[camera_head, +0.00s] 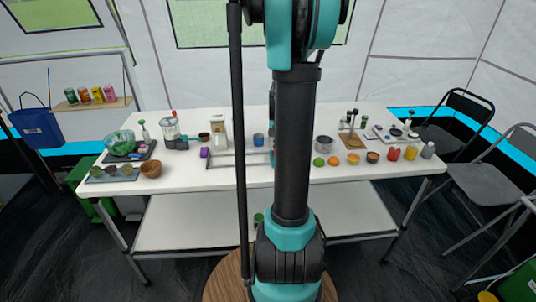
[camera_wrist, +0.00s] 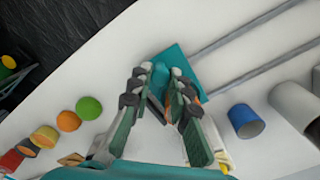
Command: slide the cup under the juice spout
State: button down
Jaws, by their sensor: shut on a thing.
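A small blue cup (camera_head: 258,139) stands on the white table just left of my arm. It also shows in the wrist view (camera_wrist: 245,121), to the right of my gripper and apart from it. My gripper (camera_wrist: 162,73) is at a flat teal piece (camera_wrist: 185,57) at the end of two grey rails (camera_wrist: 255,73), with teal between the fingertips. It appears closed on this piece, though its exact grip is partly hidden. In the head view my arm hides the gripper. A tan and white dispenser (camera_head: 219,127) stands left of the cup; its spout cannot be made out.
Green and orange fruit (camera_wrist: 89,108) and small bowls lie left of my gripper in the wrist view. A grey-white cylinder (camera_wrist: 296,102) stands beyond the cup. A metal pot (camera_head: 323,143) is right of my arm. The white table (camera_head: 200,181) is clear along its front edge.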

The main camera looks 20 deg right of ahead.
jog(key=shift+s+d, duration=0.2)
jog(key=shift+d, duration=0.55)
jog(key=c, duration=1.4)
grip_release()
jog(key=shift+r, duration=0.1)
notch_tip(320, 180, up, 12)
jog(key=shift+f, duration=0.1)
